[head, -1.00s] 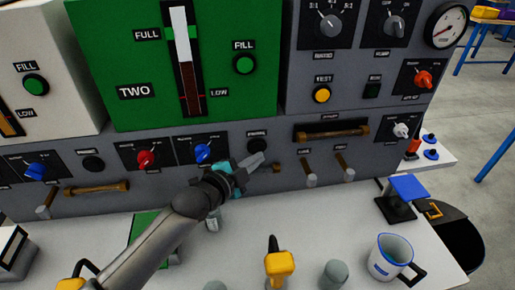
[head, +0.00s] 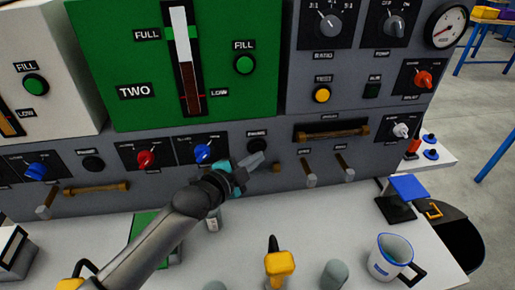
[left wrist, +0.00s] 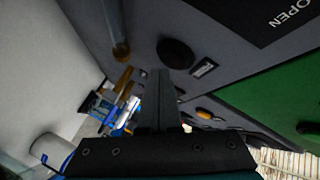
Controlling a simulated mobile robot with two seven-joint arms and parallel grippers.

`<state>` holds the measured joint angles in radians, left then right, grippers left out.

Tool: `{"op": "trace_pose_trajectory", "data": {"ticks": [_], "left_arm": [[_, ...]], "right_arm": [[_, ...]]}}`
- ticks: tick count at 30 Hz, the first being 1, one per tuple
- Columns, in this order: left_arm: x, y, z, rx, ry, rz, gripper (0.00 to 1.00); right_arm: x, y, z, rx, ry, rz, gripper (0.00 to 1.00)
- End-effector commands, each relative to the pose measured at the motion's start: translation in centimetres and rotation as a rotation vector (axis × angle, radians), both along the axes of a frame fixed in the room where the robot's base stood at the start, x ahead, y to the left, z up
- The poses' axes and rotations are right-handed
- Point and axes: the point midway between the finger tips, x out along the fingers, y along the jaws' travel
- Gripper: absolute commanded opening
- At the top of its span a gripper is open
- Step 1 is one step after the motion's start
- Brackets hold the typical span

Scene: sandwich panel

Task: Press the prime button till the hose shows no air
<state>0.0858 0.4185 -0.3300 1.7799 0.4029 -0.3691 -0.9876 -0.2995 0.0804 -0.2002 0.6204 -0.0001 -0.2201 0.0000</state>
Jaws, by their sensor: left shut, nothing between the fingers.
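A round black button (head: 256,145) sits under a small label on the grey panel, right of the blue knob; I take it for the prime button. My left gripper (head: 257,160) is shut and empty, its tips just below the button in the head view. In the left wrist view the black button (left wrist: 175,53) is beyond the shut fingertips (left wrist: 161,75); I cannot tell whether they touch. An amber horizontal tube (head: 333,132), possibly the hose, lies in a dark recess to the right. Air inside it is too small to make out. My right gripper is out of view.
A blue knob (head: 203,153) and a red knob (head: 146,158) are left of the button. Two grey levers (head: 309,175) stick out to the right. On the white bench are a yellow-topped object (head: 279,263) and a white jug (head: 388,258).

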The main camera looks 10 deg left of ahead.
Motion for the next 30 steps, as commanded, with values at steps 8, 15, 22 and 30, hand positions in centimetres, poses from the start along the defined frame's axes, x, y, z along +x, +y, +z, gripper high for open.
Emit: {"op": "trace_pose_trajectory", "data": {"ticks": [8, 15, 22, 30], "left_arm": [[0.56, 0.27, 0.02, 0.0, -0.001, 0.001, 0.0], [0.57, 0.27, 0.02, 0.0, 0.0, 0.0, 0.0], [0.77, 0.35, -0.01, 0.001, 0.0, 0.0, 0.0], [1.09, 0.47, 0.0, 0.001, 0.0, 0.0, 0.0]], "right_arm": [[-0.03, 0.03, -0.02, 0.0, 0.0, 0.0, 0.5], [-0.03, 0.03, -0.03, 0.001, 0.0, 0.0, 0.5], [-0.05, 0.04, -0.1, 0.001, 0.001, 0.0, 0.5], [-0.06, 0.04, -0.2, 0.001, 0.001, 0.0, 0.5]]}}
